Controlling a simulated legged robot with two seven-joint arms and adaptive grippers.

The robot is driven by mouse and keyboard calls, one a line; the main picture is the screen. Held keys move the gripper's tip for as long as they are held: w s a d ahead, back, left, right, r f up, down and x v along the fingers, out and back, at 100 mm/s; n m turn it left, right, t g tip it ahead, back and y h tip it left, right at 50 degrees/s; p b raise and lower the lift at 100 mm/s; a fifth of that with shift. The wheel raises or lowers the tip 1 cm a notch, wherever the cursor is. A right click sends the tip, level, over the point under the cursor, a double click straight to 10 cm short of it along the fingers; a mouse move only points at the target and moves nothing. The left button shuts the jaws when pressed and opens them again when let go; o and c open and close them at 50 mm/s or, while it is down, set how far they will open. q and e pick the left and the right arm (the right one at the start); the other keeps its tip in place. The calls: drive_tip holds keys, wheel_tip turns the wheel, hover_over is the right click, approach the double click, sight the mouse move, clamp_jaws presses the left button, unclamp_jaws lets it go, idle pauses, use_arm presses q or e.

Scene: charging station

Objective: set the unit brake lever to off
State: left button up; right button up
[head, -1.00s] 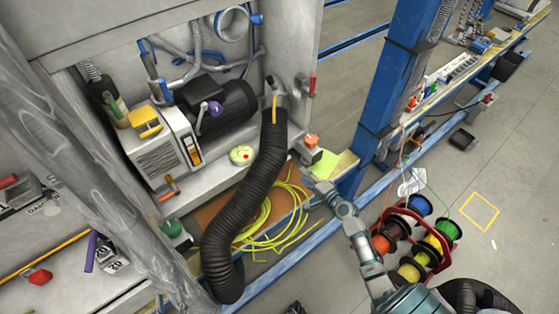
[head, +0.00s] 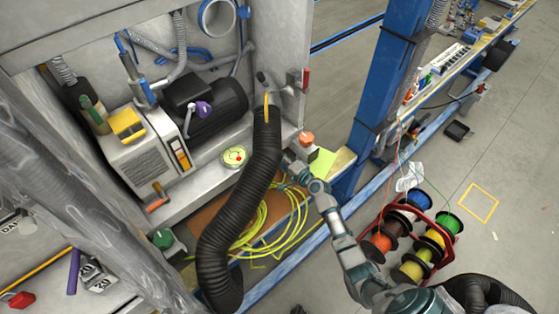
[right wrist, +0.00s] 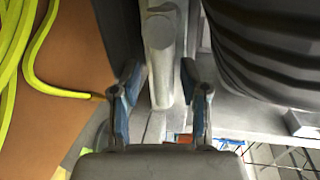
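No label marks the unit brake lever, so I cannot tell which part it is. A red-handled lever (head: 306,78) stands upright on the right edge of the cabinet. A lever with a yellow shaft (head: 267,102) and dark knob is left of it, at the hose top. My right gripper (head: 289,163) is low beside the black hose, below an orange-topped box (head: 306,143). In the right wrist view its fingers (right wrist: 163,95) are apart, with a grey round-ended part (right wrist: 160,50) in line with the gap; contact is unclear. My left gripper is out of view.
The thick black corrugated hose (head: 235,215) hangs close to the right gripper. Yellow-green cable (head: 262,225) lies coiled below. A blue post (head: 385,90) stands to the right, and a rack of colored spools (head: 415,235) is on the floor.

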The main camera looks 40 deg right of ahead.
drive_tip(key=shift+a+r, duration=0.1)
drive_tip(key=shift+a, duration=0.1)
drive_tip(key=c, duration=0.8)
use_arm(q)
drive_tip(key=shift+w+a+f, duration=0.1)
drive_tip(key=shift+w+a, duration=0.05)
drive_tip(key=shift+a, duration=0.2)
use_arm(e)
drive_tip(key=shift+a, duration=0.15)
